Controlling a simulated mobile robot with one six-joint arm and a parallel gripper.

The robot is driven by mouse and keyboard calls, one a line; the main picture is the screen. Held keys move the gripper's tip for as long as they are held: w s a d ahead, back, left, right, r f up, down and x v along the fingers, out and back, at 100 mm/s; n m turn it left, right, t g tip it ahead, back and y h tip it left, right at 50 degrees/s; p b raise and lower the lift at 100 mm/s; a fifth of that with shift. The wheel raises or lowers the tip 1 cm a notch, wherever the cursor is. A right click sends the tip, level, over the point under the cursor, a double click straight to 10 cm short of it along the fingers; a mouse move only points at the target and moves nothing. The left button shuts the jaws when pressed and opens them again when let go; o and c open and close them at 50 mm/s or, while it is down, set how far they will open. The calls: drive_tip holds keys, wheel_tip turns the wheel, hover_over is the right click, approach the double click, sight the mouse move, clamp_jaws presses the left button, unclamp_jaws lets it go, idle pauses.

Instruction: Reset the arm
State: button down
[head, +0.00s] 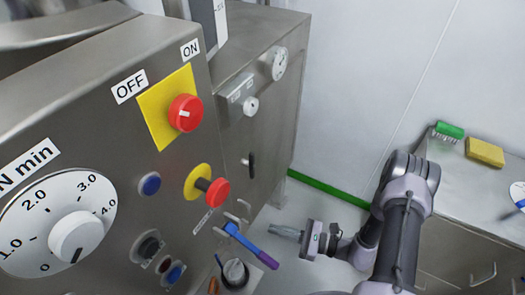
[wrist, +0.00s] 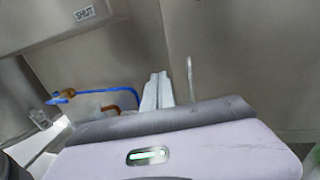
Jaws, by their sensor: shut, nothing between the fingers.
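My gripper (head: 272,230) is shut and empty. In the head view it is held in the air at the lower middle, pointing left toward the steel cabinet. My arm reaches in from the lower right and bends at its elbow. In the wrist view the two pale fingers of my gripper (wrist: 160,77) are together, with nothing between them. A blue and purple handled tool (head: 250,244) is left of and below the fingertips in the head view. I cannot tell exactly how far apart they are in depth.
The steel control panel (head: 120,115) on the left carries a red rotary switch (head: 186,113), a red push button (head: 217,192) and a timer dial (head: 78,236). A counter (head: 478,185) at right bears a green brush (head: 449,130) and yellow sponge (head: 485,152). Open floor lies behind my gripper.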

drive_tip(key=s+a+r+n+g+h, duration=0.1)
drive_tip(key=s+r+n+g+h, duration=0.15)
drive_tip(key=r+n+g, duration=0.55)
drive_tip(key=s+a+r+n+g+h, duration=0.1)
drive_tip(key=s+a+r+n+h, duration=0.2)
drive_tip(key=r, duration=0.9)
drive_tip(key=s+d+r+n+t+h, duration=0.3)
drive_tip(key=r+t+h, duration=0.1)
drive_tip(key=r, duration=0.3)
drive_tip(key=s+d+r+n+t+h, duration=0.3)
drive_tip(key=s+r+n+h, duration=0.1)
drive_tip(key=r, duration=0.3)
drive_tip(key=shift+r+t+h, duration=0.3)
drive_tip(key=shift+t+h, duration=0.1)
drive_tip(key=shift+h, duration=0.05)
